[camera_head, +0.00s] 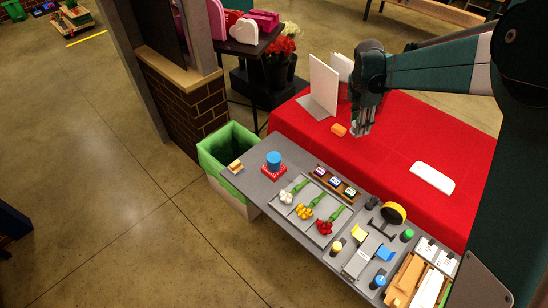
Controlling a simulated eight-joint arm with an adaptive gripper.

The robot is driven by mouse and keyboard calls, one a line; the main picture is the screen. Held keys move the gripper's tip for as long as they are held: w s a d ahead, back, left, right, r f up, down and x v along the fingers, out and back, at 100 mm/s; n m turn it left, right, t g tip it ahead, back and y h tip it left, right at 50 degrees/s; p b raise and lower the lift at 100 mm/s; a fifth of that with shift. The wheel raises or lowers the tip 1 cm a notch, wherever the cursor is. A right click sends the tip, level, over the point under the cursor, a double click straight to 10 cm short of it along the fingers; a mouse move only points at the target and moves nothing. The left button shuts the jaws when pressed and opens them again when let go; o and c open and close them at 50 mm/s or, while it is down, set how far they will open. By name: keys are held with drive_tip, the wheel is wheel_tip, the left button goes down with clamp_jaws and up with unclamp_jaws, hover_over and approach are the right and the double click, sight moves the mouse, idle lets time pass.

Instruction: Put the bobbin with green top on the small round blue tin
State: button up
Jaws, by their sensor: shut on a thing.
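The bobbin with the green top (407,235) stands upright on the grey table, near the yellow tape roll. The round blue tin (273,158) is at the far left part of the grey table, on a red square base. My gripper (360,127) is over the red-covered table, well apart from both. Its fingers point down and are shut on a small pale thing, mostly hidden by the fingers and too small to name.
Bobbins with a yellow top (336,248) and a blue top (378,281) stand nearby. A flower tray (290,215) and a rack of small jars (337,182) lie between the green-topped bobbin and the tin.

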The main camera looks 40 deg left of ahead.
drive_tip(key=s+a+n, duration=0.3)
drive_tip(key=s+a, duration=0.8)
drive_tip(key=s, duration=0.1)
drive_tip(key=n, duration=0.3)
hover_over(275, 156)
drive_tip(key=shift+s+r+y, duration=0.2)
drive_tip(key=shift+s+y, duration=0.2)
drive_tip(key=shift+f, duration=3.15)
drive_tip(key=shift+f, duration=0.1)
drive_tip(key=shift+f, duration=1.75)
drive_tip(key=shift+f, duration=0.15)
drive_tip(key=o, duration=0.8)
drive_tip(key=shift+o, duration=0.4)
